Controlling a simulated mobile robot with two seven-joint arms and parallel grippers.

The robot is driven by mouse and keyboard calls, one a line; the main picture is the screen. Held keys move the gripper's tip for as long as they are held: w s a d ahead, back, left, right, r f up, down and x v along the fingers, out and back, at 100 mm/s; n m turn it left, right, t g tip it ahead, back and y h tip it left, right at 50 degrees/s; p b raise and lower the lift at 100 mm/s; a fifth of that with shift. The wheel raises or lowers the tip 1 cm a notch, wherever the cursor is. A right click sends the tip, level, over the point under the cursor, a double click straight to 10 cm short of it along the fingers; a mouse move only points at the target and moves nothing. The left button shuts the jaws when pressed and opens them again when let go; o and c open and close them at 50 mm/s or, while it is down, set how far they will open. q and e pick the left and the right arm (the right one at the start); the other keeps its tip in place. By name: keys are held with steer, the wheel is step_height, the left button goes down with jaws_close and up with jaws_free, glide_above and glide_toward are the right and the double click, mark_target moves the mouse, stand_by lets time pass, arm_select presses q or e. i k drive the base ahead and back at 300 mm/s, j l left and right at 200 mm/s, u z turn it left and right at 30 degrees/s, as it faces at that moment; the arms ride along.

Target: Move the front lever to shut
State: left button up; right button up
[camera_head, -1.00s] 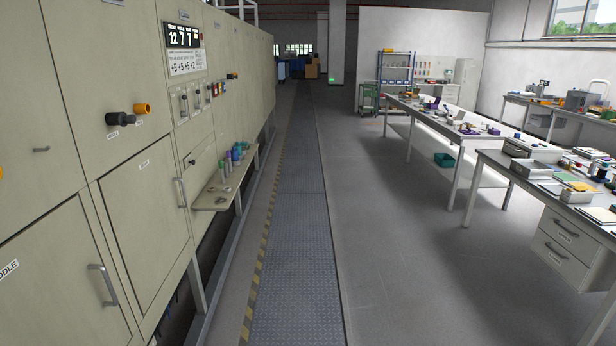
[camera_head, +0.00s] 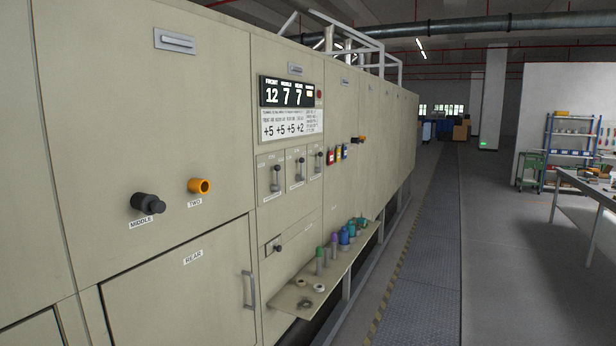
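The furnace wall (camera_head: 110,120) fills the left of the head view. Three small dark-knobbed levers stand in separate slotted panels below the display: a near lever (camera_head: 275,180), a middle one (camera_head: 299,169) and a far one (camera_head: 319,161). Another small dark knob or lever (camera_head: 277,248) sits lower, above the shelf. Their labels are too small to read, so I cannot tell which is the front lever. The display (camera_head: 287,92) has a first column headed FRONT reading 12, then 7 and 7; the last value is unclear. Neither gripper is in view.
A black knob (camera_head: 148,204) labelled MIDDLE and an orange knob (camera_head: 200,186) labelled TWO stick out nearby. A shelf (camera_head: 325,284) with several coloured cylinders juts out below the levers. The walkway (camera_head: 425,260) to the right is clear. A workbench (camera_head: 585,192) stands far right.

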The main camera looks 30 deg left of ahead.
mark_target(276, 187)
steer(key=i+u, duration=0.2)
steer(key=i, duration=0.3)
steer(key=i+l+u, duration=0.2)
steer(key=i, duration=0.25)
steer(key=i+l+u, duration=0.2)
steer(key=i, duration=0.25)
steer(key=i+l+u, duration=0.15)
steer(key=u, duration=0.2)
steer(key=i+l+u, duration=0.65)
steer(key=k+j, duration=0.05)
